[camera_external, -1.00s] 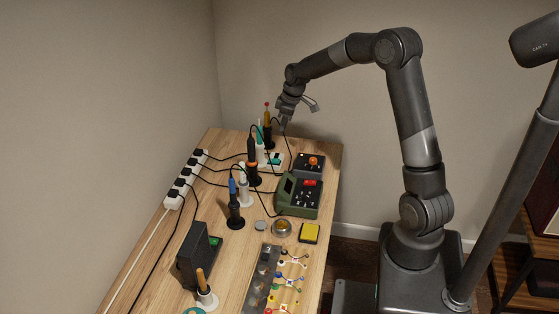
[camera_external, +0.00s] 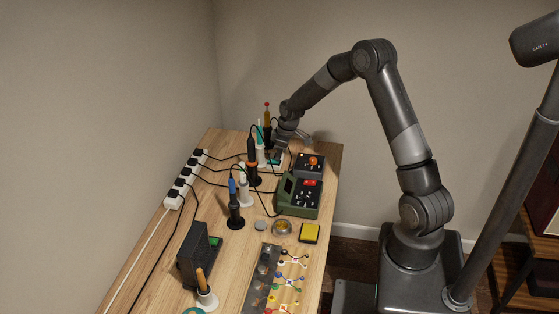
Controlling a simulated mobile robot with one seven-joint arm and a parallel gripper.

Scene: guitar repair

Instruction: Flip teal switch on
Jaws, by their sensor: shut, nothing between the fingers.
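The teal switch (camera_external: 274,162) is on a small white unit at the far end of the wooden bench. Only part of it shows below my gripper (camera_external: 275,154). My gripper is shut and empty, pointing down, with its fingertips at or just above the switch. I cannot tell whether they touch it. Whether the switch is on or off is too small to tell.
A dark unit with an orange knob (camera_external: 313,160) and a green unit with a red switch (camera_external: 300,194) stand close by. Soldering irons in stands, including an orange-ringed one (camera_external: 253,168), are on the left with loose cables. A power strip (camera_external: 186,180) lies along the left edge.

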